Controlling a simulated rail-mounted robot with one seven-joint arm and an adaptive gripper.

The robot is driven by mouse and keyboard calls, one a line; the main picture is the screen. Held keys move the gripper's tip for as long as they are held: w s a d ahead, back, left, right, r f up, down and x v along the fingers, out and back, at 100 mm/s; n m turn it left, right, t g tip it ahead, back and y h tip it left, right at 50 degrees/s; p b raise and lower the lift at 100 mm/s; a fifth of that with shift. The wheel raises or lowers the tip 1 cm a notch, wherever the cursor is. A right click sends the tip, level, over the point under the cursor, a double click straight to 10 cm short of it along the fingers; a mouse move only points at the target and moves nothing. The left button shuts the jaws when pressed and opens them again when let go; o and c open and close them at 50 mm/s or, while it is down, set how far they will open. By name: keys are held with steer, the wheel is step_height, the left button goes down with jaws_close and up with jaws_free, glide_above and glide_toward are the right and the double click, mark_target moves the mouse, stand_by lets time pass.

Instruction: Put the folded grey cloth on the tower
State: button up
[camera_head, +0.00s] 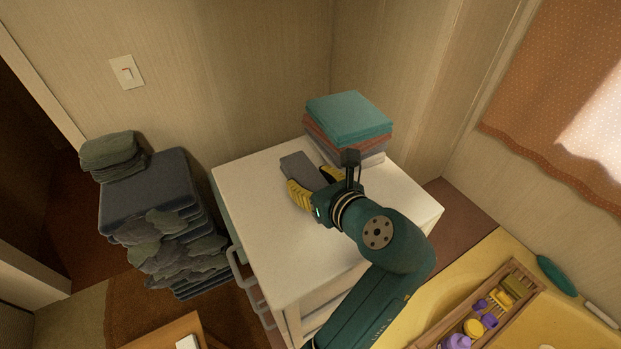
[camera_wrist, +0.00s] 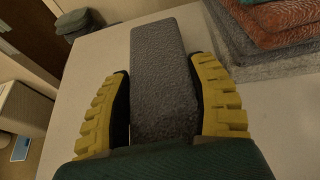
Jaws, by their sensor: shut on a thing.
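The folded grey cloth (camera_head: 297,165) is a narrow oblong block over the white cabinet top. My gripper (camera_head: 315,184) is shut on it, with one yellow ribbed finger along each long side. In the wrist view the cloth (camera_wrist: 163,50) reaches away between the fingers (camera_wrist: 164,85). I cannot tell whether it touches the cabinet top. A tower of folded cloths (camera_head: 349,118), teal on top, rust-red and greyish below, stands behind and to the right of the gripper. Its lower front is partly hidden by my gripper; its side shows at the wrist view's upper right (camera_wrist: 270,35).
The white cabinet (camera_head: 250,190) has bare top around the cloth, mainly left and front. A dark stack of folded fabric and stone-like pieces (camera_head: 150,190) stands left of it. A yellow tub (camera_head: 490,258) with a wooden caddy (camera_head: 440,335) is at lower right.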

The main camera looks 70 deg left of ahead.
steer(key=o, duration=0.9)
steer(key=shift+f, duration=0.1)
steer(key=shift+o, duration=0.2)
steer(key=shift+d+r, duration=0.15)
steer(key=shift+r, duration=0.05)
steer(key=b+v, duration=0.3)
steer(key=v, duration=0.7)
steer(key=shift+w+d, duration=0.1)
steer(key=shift+d, duration=0.25)
steer(key=shift+d+r, duration=0.3)
steer(key=shift+d, duration=0.1)
steer(key=shift+r, duration=0.15)
